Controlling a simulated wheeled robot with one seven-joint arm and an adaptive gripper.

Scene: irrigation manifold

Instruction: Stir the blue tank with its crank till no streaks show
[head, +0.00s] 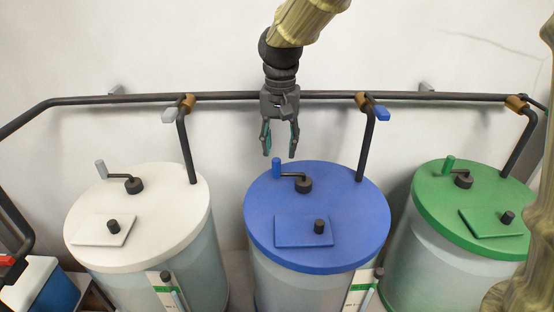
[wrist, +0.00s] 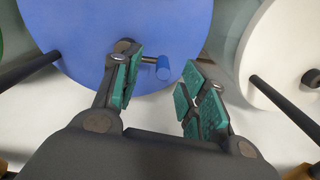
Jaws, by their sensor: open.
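The blue tank (head: 265,225) stands in the middle of the head view, with a blue lid, a hatch plate (head: 292,237) and a black-hubbed crank (head: 303,184). The crank's upright blue handle (head: 277,167) is on the hub's left. My gripper (head: 280,152) is open and empty, pointing down above the back of the lid, close to the handle. In the wrist view the blue handle (wrist: 163,68) shows beyond and between the open fingers (wrist: 160,90), apart from them. The tank's side is partly visible below the lid; streaks cannot be made out.
A white-lidded tank (head: 150,205) stands on the left and a green-lidded tank (head: 440,205) on the right, each with its own crank. A dark pipe (head: 230,96) runs along the wall behind my gripper, with down-pipes (head: 367,145) into the lids. A blue valve lever (head: 382,113) sits on the pipe.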

